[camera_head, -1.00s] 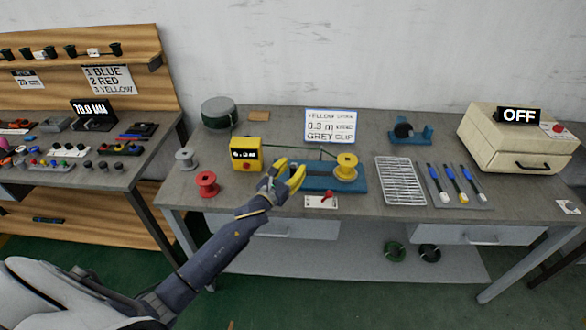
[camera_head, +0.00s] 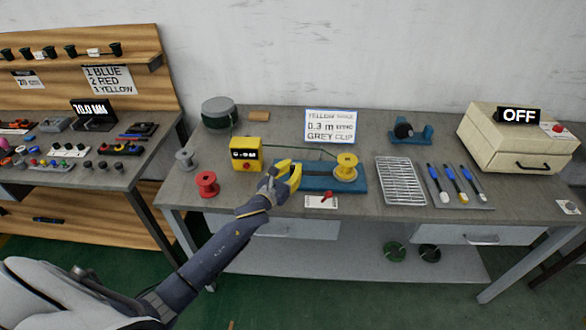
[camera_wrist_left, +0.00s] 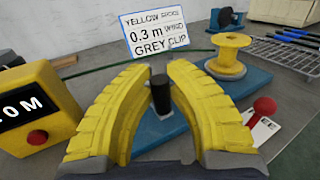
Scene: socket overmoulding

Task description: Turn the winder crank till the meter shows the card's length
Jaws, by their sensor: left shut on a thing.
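The winder is a blue base (camera_head: 325,189) with a yellow spool (camera_head: 346,168) on its right end. Its black crank handle (camera_wrist_left: 160,95) stands upright between the yellow fingers of my left gripper (camera_head: 287,172) in the left wrist view. The gripper (camera_wrist_left: 160,80) is shut on that handle, which the fingers hide in the head view. The yellow meter (camera_head: 246,153) with a red button stands left of the winder; its digits are too small to read surely, and only "0 M" shows in the wrist view. The card (camera_head: 331,126) reads yellow spool, 0.3 m, grey clip. My right gripper is out of view.
A green line runs behind the gripper from the meter towards the spool. A red-knobbed lever on a white plate (camera_head: 321,202) sits in front of the winder. A red spool (camera_head: 207,184) stands front left. A wire rack (camera_head: 400,181) lies to the right.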

